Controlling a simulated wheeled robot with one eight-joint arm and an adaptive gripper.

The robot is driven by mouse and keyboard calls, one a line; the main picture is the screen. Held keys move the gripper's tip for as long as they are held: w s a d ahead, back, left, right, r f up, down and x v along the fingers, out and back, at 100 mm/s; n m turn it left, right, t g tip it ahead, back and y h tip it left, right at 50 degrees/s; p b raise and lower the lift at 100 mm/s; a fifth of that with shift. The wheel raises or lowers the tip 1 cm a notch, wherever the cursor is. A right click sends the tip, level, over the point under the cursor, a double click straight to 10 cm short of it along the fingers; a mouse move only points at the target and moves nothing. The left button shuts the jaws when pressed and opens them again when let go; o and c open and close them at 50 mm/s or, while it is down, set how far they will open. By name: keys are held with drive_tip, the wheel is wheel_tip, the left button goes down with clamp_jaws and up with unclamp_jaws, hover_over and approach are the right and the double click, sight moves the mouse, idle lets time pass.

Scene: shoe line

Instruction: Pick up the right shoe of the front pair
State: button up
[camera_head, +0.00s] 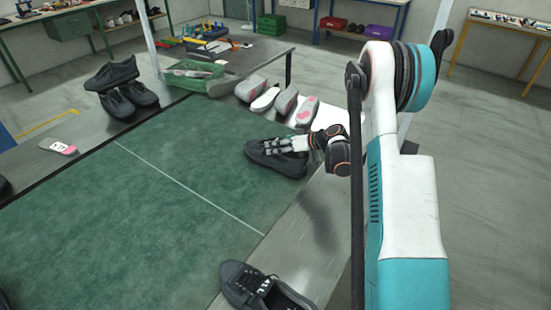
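A black shoe (266,160) sits on the far right part of the green mat (190,185), its toe at the lower right. My gripper (276,146) reaches in from the right, low over this shoe, and overlaps its upper side. The gripper's fingers blend with the dark shoe, so I cannot tell whether they are open, shut or touching it. Another black shoe with pale laces (245,285) lies at the bottom of the picture, near the mat's front right edge, partly cut off by the frame.
Several black shoes (122,97) stand at the left on the table edge, near a pink-and-white insole (57,146). Several grey and pink insoles (285,101) lie behind the mat. A green basket (190,82) and tools stand farther back. The mat's middle is clear.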

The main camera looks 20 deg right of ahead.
drive_tip(key=c, duration=1.3)
drive_tip(key=shift+c, duration=0.4)
drive_tip(key=shift+r, duration=0.15)
